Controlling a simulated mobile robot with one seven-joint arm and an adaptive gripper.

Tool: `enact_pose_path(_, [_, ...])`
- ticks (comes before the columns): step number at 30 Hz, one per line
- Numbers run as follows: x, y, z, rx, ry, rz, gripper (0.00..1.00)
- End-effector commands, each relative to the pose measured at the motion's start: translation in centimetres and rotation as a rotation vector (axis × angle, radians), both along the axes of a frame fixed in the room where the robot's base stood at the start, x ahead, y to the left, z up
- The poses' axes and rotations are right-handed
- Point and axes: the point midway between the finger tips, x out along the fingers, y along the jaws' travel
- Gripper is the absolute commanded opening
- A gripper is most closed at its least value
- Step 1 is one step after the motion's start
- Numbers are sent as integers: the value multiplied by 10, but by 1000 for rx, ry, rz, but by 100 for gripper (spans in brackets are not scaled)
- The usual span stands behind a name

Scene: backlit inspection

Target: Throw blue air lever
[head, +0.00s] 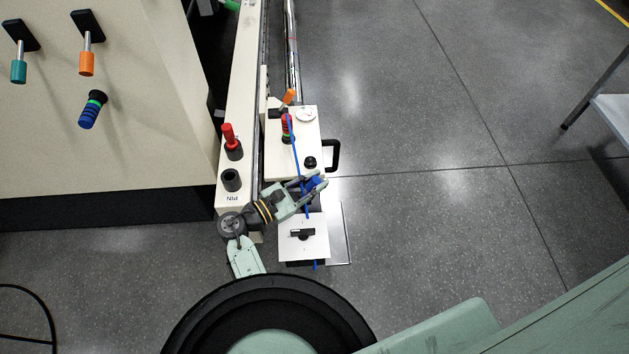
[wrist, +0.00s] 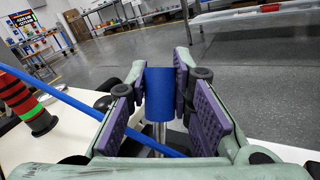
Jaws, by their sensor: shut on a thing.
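The blue air lever has a blue cylindrical grip on a bare metal rod. In the wrist view its grip (wrist: 159,93) stands upright between the purple pads of my gripper (wrist: 162,88). In the head view the blue grip (head: 317,183) shows at the tips of my gripper (head: 311,184), beside the cream carriage. My gripper is shut on the blue grip. The lever's base is hidden below the gripper.
A blue tube (head: 300,165) runs along the cream carriage (head: 285,160), passing close to my gripper. An orange-tipped lever (head: 289,96), a red-banded knob (head: 288,128) and a white box with a black switch (head: 303,237) are nearby. Open floor (head: 450,150) lies to the right.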

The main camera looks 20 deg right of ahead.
Motion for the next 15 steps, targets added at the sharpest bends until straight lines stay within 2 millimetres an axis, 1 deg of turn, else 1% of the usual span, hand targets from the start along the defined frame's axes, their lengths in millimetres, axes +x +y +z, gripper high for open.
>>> enact_pose_path(1, [0,0,0,0,0,0,11])
enact_pose_path(6, [0,0,0,0,0,0,0])
enact_pose_path(15, [0,0,0,0,0,0,0])
